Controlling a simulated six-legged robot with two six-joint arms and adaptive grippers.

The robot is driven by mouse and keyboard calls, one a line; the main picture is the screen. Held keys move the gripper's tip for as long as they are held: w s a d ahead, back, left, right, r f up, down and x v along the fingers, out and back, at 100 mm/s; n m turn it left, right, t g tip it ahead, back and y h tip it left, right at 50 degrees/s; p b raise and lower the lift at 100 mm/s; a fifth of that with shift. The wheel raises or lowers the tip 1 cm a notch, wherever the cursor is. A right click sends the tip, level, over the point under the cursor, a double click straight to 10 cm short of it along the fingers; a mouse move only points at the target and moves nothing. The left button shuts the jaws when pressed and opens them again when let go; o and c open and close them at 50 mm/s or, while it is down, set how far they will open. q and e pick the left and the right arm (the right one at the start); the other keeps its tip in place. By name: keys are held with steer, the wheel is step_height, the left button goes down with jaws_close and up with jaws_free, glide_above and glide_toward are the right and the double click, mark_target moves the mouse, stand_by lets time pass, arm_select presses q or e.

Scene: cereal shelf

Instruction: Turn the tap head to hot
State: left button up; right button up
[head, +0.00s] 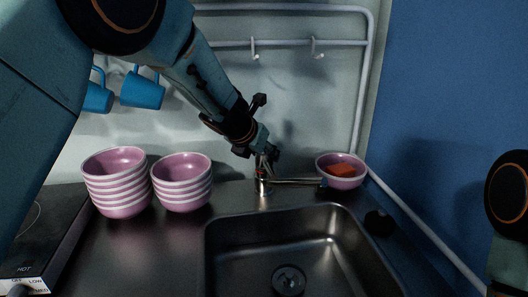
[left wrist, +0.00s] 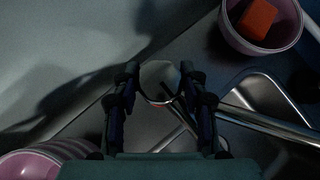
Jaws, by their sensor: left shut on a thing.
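The metal tap (head: 263,187) stands on the counter behind the sink, with its spout pointing right. My left gripper (head: 266,158) reaches down onto the top of the tap from the upper left. In the left wrist view, the fingers of my left gripper (left wrist: 160,82) are on either side of the pale tap head (left wrist: 159,73) and are shut on it. A small red mark shows near the top of the tap in the head view. The fingers partly hide the tap head there. My right gripper is out of view; only part of my right arm shows at the right edge.
The empty sink (head: 290,245) is in front of the tap. A pink bowl (head: 342,182) with an orange sponge (head: 341,170) stands right of it. Two stacks of pink bowls (head: 117,190) stand left. A rail (head: 290,43) with hooks and blue mugs (head: 142,91) is on the wall.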

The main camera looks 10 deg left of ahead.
arm_select(q)
steer(key=shift+w+r, duration=0.1)
steer(key=shift+r, duration=0.05)
jaws_close()
